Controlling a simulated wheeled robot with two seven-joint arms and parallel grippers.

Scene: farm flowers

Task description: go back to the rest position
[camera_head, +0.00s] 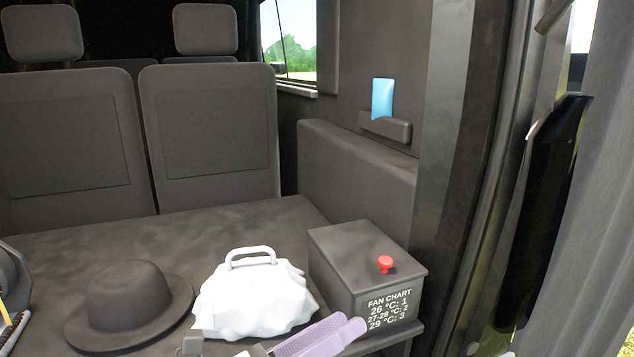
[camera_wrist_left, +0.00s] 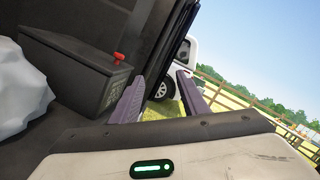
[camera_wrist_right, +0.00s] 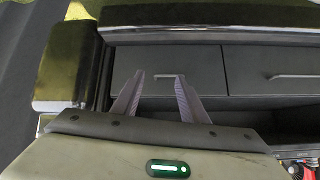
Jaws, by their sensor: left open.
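My left gripper (camera_head: 350,321) shows at the bottom of the head view as pale purple fingers, in front of the dark box. In the left wrist view my left gripper (camera_wrist_left: 161,76) has its two fingers apart with nothing between them. My right gripper (camera_wrist_right: 159,74) shows only in the right wrist view. Its two fingers are apart and empty, in front of a dark drawer front with a handle (camera_wrist_right: 165,76). The right gripper is out of the head view.
On the dark cargo floor (camera_head: 240,220) stand a dark hat (camera_head: 125,290), a white bag (camera_head: 255,298) and a box (camera_head: 345,252) with a red knob (camera_head: 385,264) and a fan chart. A blue item (camera_head: 382,98) sits in a wall holder. The vehicle's door frame (camera_head: 460,180) rises at the right.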

